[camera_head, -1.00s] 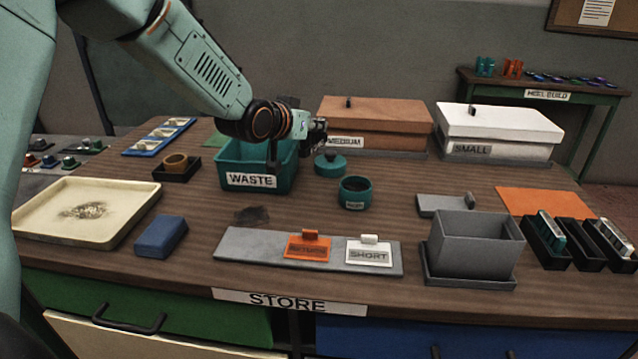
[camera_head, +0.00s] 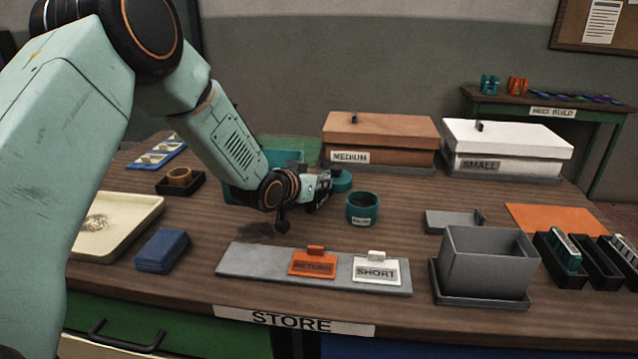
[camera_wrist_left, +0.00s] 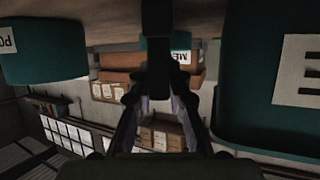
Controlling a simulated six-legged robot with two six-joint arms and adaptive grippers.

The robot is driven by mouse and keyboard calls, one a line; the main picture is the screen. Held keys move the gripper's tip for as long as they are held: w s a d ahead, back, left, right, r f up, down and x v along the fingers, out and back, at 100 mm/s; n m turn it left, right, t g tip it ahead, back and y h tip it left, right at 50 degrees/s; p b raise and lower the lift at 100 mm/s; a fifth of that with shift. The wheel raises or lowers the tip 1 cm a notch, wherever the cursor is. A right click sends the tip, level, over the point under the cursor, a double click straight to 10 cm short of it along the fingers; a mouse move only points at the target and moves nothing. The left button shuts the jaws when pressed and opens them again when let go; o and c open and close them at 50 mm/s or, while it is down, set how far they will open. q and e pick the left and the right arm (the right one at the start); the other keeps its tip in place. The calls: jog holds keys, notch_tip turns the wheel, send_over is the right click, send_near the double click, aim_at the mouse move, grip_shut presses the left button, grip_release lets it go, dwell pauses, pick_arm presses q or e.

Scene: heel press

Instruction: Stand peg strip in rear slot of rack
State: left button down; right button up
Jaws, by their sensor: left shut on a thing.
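My left gripper (camera_head: 326,187) is low over the table, between the waste bin and the round teal pot. It is shut on a small dark thing (camera_wrist_left: 157,45) that I cannot identify; it shows as a dark upright shape by the fingertips in the left wrist view. At the right, a row of narrow black slots (camera_head: 594,268) looks like the rack. A teal strip with pale ridges (camera_head: 567,252), likely a peg strip, stands in one slot; a similar pale strip (camera_head: 625,250) stands at the picture's edge. The middle slot looks empty. My right gripper is out of view.
The teal pot (camera_head: 362,209) and a teal lid (camera_head: 342,180) are close to the gripper. The waste bin (camera_head: 238,192) is partly hidden by my arm. A grey open box (camera_head: 488,262) stands left of the slots. An orange mat (camera_head: 553,220) lies clear behind them.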

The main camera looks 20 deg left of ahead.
pick_arm(q)
jog(key=shift+s, duration=0.15)
jog(key=c, duration=1.6)
grip_release()
jog(key=shift+w+f, duration=0.15)
jog(key=shift+w, duration=0.05)
jog(key=shift+o, duration=0.2)
